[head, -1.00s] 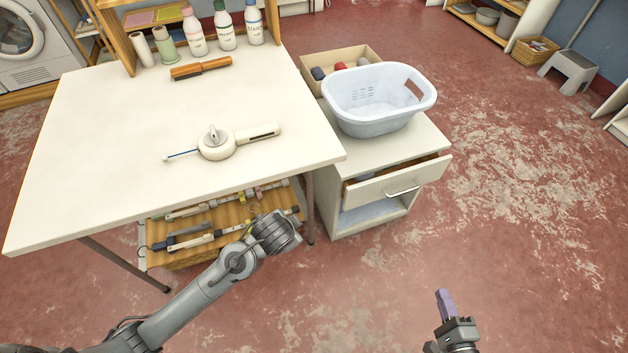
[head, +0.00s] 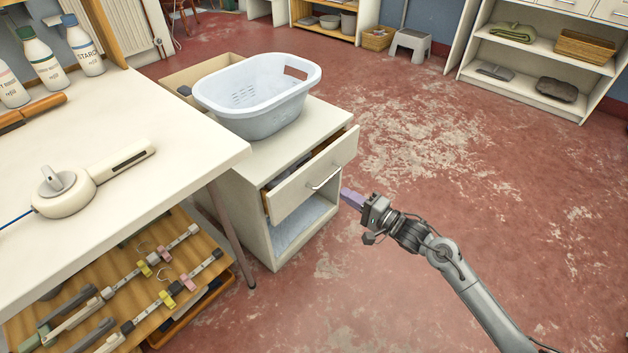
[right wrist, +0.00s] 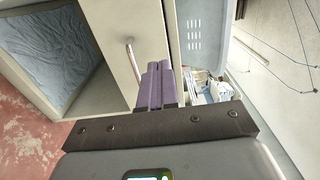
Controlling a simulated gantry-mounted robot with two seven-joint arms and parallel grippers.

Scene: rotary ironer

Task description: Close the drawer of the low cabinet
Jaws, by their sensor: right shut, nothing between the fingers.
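The low cabinet (head: 257,222) is white and stands right of the table. Its drawer (head: 314,178) is partly pulled out, with a bar handle (head: 325,178) on its front. My right gripper (head: 346,196) is shut and empty, its purple fingers just in front of the drawer, at the right of the handle in the head view. In the right wrist view the fingers (right wrist: 158,85) point at the drawer front (right wrist: 125,25), close beside the handle (right wrist: 133,60). I cannot tell whether they touch it. My left gripper is not in view.
A pale blue laundry basket (head: 258,125) sits on the cabinet top. The white table (head: 150,110) stands to the left, with a wooden shelf (head: 215,262) of hangers under it. The open cubby (head: 305,228) below the drawer holds blue cloth. The floor to the right is clear.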

